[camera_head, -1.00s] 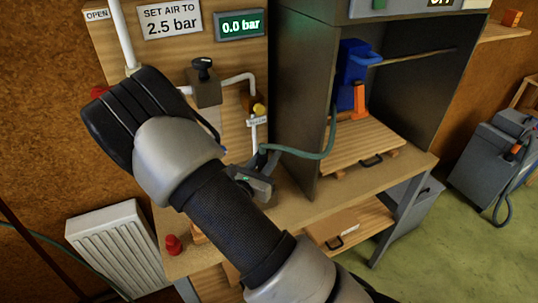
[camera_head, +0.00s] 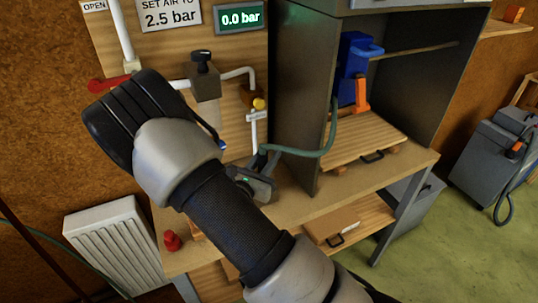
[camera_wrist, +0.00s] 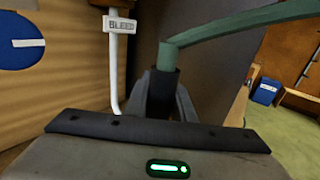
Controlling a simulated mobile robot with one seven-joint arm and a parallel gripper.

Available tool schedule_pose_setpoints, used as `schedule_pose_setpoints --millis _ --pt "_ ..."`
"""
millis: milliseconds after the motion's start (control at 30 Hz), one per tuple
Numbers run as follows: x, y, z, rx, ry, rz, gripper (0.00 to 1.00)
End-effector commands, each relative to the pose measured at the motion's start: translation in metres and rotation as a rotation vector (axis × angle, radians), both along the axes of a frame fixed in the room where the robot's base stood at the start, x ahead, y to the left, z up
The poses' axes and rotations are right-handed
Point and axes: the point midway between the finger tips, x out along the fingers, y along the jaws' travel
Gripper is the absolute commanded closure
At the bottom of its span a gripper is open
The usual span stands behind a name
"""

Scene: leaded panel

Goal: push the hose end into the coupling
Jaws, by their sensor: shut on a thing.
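My gripper (camera_head: 257,168) is shut on the dark end of the green hose (camera_head: 325,143), low in front of the pipe board. In the wrist view the dark hose end (camera_wrist: 162,92) stands upright between my gripper's fingers (camera_wrist: 163,98), and the hose (camera_wrist: 215,34) bends off to the right. In the head view the hose runs into the booth, up to the blue and orange tool (camera_head: 358,72). I cannot make out the coupling for certain; a blue round part with a white bar (camera_wrist: 20,42) shows at the left of the wrist view. My arm hides part of the board.
A white pipe labelled BLEED (camera_wrist: 118,60) hangs just left of the hose end. The booth's side wall (camera_head: 302,100) stands close on the right. A red knob (camera_head: 172,241) sits at the bench's front left. The pressure display (camera_head: 239,17) reads 0.0 bar.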

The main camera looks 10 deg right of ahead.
Motion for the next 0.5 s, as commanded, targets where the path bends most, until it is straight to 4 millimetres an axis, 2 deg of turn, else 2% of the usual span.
schedule_pose_setpoints --millis 500 --pt "0.0 0.0 -0.014 0.0 -0.001 0.0 1.0"
